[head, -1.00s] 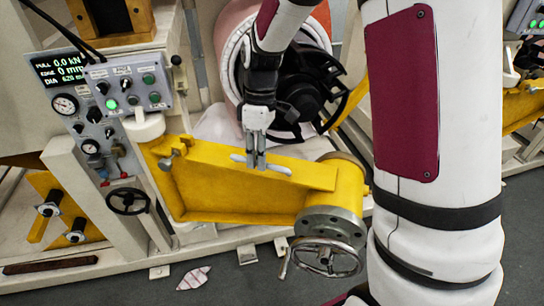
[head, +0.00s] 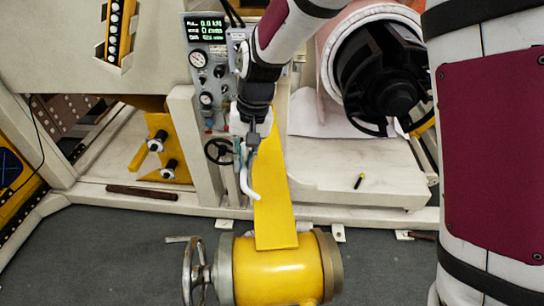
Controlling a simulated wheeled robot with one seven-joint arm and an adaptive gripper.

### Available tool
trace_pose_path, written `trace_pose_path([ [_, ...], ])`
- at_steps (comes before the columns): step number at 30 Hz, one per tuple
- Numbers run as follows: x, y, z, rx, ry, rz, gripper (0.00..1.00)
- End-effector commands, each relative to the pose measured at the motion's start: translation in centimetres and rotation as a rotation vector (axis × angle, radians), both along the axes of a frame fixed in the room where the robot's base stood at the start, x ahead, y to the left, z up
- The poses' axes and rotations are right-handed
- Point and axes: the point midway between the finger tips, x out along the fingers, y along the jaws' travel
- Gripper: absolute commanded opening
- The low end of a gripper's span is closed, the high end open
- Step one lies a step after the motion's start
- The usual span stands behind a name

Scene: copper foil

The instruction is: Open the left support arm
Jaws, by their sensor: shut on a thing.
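The left support arm (head: 274,205) is a yellow beam that points out from the machine toward me. Its free end carries a yellow drum (head: 268,272) and a metal handwheel (head: 193,272). A pale bar handle (head: 248,184) runs along its left side. My gripper (head: 252,142) is shut on the handle near its upper end. The hinge end of the arm is partly hidden behind my gripper and wrist. The roll (head: 345,32) with its black core (head: 392,85) stands at right, clear of the arm.
The control panel (head: 206,60) with gauges stands just left of my arm. A small handwheel (head: 219,151) is below it. Grey floor (head: 110,255) is free at lower left.

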Motion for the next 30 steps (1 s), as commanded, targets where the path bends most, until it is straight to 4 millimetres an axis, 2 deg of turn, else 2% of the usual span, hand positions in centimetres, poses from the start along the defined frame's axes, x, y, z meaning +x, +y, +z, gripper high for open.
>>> trace_pose_path([
  [1,-0.2,1.5,-0.1,0.006,0.003,-0.016,0.00],
  [7,0.3,4.0,-0.1,0.007,0.000,-0.083,0.00],
  [23,0.7,4.5,-0.1,0.003,-0.001,-0.115,0.00],
  [24,0.7,4.5,-0.1,0.004,-0.001,-0.117,0.15],
  [26,0.7,4.6,0.0,0.006,-0.002,-0.116,0.29],
  [27,0.7,4.6,0.0,0.006,-0.002,-0.116,0.33],
  [30,0.7,4.7,0.0,0.007,-0.003,-0.115,0.33],
])
